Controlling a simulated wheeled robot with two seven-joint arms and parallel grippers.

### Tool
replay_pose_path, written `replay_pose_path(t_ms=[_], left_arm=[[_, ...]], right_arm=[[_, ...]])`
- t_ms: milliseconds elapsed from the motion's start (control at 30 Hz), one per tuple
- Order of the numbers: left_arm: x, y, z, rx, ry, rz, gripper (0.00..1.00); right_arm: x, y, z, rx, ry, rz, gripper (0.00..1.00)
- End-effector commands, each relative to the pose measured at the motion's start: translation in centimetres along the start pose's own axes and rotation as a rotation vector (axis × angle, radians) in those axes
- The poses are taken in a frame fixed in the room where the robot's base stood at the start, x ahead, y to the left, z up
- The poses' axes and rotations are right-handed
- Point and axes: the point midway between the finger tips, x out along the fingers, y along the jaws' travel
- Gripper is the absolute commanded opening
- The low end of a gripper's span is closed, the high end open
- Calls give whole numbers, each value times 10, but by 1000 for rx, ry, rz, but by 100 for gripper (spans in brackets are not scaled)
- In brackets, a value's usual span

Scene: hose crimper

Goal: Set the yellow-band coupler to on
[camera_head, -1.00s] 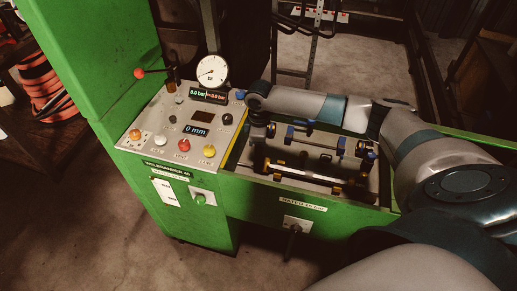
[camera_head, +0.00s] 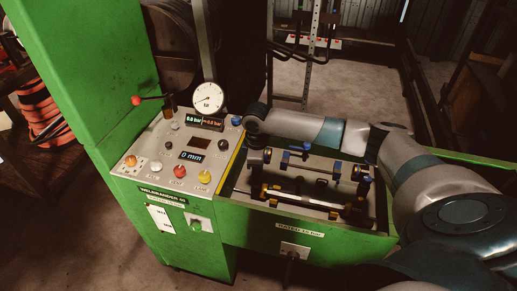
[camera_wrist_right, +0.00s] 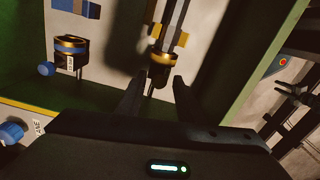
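The yellow-band coupler (camera_wrist_right: 161,62) shows in the right wrist view as a dark cylinder with a gold band and yellow blocks beside it. My right gripper (camera_wrist_right: 160,86) has its two dark fingers apart, one on each side of the coupler's near end; I cannot tell if they touch it. My left gripper is not in view.
A second coupler (camera_wrist_right: 70,52) with blue and gold bands stands left in the wrist view. Blue-ended fittings (camera_head: 337,170) and a rod (camera_head: 300,200) lie in the tray. The control panel (camera_head: 160,150) with buttons and gauge (camera_head: 208,97) is to the left. Green tray walls (camera_head: 345,243) surround the fittings.

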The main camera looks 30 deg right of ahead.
Motion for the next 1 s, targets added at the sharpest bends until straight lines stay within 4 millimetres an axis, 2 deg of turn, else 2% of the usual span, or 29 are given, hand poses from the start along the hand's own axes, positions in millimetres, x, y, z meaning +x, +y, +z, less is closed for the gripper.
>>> replay_pose_path(t_ms=[267, 700, 900, 1000], left_arm=[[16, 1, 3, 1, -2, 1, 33], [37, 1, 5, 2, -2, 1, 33], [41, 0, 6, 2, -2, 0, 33], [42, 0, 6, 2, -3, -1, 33]], right_arm=[[-43, 1, 1, -1, 2, 4, 34], [-130, 1, 3, 1, 0, 2, 34], [-152, 1, 4, 2, -1, 0, 34], [-156, 1, 4, 3, -3, 0, 34]])
